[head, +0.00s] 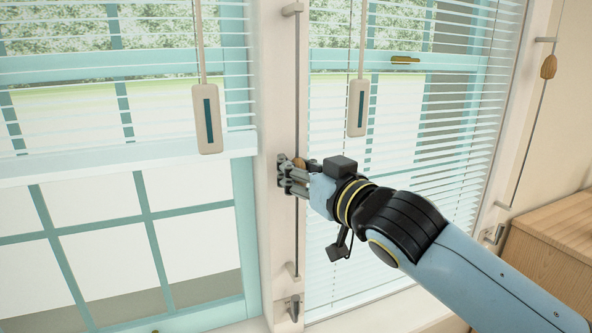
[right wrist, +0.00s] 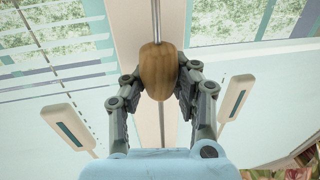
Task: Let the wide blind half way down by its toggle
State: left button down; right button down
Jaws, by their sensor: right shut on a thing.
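The left blind's pale bottom rail (head: 100,164) hangs partway down the left window, with bare panes below it. This blind runs out of the picture at the left; I take it for the wide one. A wooden toggle (right wrist: 158,68) sits on a vertical rod or cord at the post between the windows. My right gripper (head: 293,176) is shut on this toggle; its fingers, also in the right wrist view (right wrist: 160,84), press it from both sides. Only a sliver of the toggle (head: 300,163) shows in the head view. My left gripper is out of view.
The right blind (head: 410,150) hangs low over its window, behind my right arm. Two pale tags with dark stripes, one left (head: 207,118) and one right (head: 358,107), hang near the post. Another wooden toggle (head: 549,66) hangs at far right, above a wooden cabinet (head: 555,245).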

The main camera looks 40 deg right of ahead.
jog(key=shift+r, duration=0.45)
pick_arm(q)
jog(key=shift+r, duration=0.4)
pick_arm(e)
jog(key=shift+f, duration=0.1)
jog(key=c, duration=1.4)
grip_release()
jog(key=o, duration=0.4)
jog(key=shift+s, duration=0.25)
jog(key=shift+o, duration=0.3)
jog(key=shift+w, duration=0.15)
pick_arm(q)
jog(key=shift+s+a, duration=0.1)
pick_arm(e)
jog(key=s, duration=1.2)
jog(key=shift+a, duration=0.25)
